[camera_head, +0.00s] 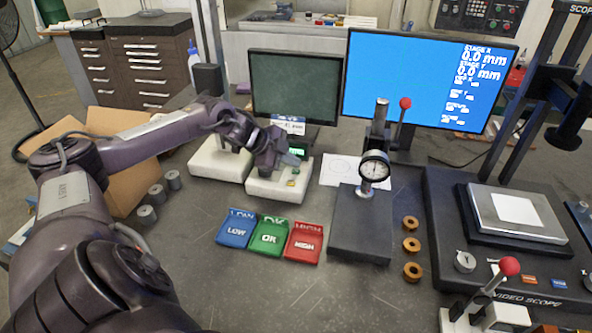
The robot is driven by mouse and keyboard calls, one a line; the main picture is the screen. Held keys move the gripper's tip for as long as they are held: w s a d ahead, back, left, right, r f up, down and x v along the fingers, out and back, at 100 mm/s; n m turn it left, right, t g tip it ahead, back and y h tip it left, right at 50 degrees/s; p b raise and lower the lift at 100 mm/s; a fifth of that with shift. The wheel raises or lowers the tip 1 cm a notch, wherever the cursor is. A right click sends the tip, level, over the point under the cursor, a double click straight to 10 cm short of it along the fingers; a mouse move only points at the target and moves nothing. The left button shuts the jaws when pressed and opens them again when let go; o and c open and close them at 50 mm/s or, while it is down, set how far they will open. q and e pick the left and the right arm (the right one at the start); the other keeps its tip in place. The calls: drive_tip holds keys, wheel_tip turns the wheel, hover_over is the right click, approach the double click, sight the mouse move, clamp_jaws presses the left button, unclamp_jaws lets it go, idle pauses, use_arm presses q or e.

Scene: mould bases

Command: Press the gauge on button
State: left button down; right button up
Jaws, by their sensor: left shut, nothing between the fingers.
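A white gauge base (279,188) stands at the back middle of the bench, with a small lit green display (297,152) behind it. Small coloured buttons (291,183) show on its front right; I cannot tell which is the on button. My left gripper (291,160) is shut and empty. It is over the back of this base, with its tips close to the display and behind the buttons in the picture. Whether it touches anything is unclear. The gripper and wrist hide part of the unit. My right gripper is not in view.
A second white base (218,162) stands left of it. Blue LOW (236,229), green OK (269,237) and red HIGH (303,243) bins lie in front. A dial gauge stand (361,225) is to the right, with bronze rings (411,245) beside it. Grey cylinders (157,195) stand left.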

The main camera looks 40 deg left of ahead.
sight(292, 172)
use_arm(q)
wheel_tip(292, 172, up, 6)
drive_tip(key=p, duration=0.4)
drive_tip(key=shift+p, duration=0.3)
drive_tip(key=shift+f, duration=0.1)
